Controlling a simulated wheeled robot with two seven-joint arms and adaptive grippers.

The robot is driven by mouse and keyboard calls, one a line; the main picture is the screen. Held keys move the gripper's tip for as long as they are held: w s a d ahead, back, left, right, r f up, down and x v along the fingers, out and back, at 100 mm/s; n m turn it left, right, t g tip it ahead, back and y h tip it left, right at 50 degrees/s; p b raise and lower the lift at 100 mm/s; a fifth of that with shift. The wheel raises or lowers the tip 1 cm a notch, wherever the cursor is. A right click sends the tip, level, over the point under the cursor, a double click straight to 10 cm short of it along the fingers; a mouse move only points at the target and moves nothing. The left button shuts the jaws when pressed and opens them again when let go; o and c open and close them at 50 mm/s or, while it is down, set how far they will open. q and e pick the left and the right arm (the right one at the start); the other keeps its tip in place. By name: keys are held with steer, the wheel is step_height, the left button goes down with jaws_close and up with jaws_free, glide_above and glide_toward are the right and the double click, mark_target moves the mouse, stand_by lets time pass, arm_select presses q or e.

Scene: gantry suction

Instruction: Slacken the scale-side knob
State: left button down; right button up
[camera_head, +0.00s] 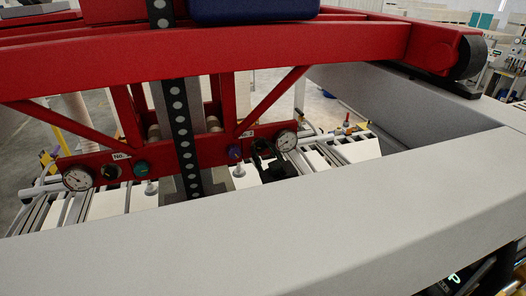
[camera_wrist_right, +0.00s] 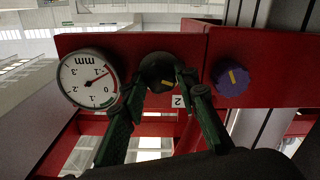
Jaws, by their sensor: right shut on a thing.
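The red panel (camera_wrist_right: 190,48) in the right wrist view carries a round white dial marked mm (camera_wrist_right: 88,80), a black knob with a yellow line (camera_wrist_right: 156,67) beside it, and a purple knob (camera_wrist_right: 231,78) farther right. The black knob stands between the dial and the purple knob. My right gripper (camera_wrist_right: 162,82) has its dark green fingers on either side of the black knob, shut on it. In the head view my right gripper (camera_head: 266,162) is small and dark, between the purple knob (camera_head: 235,152) and the dial (camera_head: 286,140), and hides the black knob. My left gripper is not in view.
At the panel's left end are another dial (camera_head: 78,178), a dark knob (camera_head: 110,171) and a green knob (camera_head: 141,168). A wide pale grey beam (camera_head: 260,225) crosses the front. Red gantry beams (camera_head: 200,60) run above the panel, and a dark perforated strip (camera_head: 184,130) hangs down the middle.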

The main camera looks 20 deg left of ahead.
steer(key=o, duration=0.9)
steer(key=shift+d, duration=0.1)
steer(key=v, duration=1.1)
steer(key=shift+s+d, duration=0.25)
steer(key=shift+s, duration=0.05)
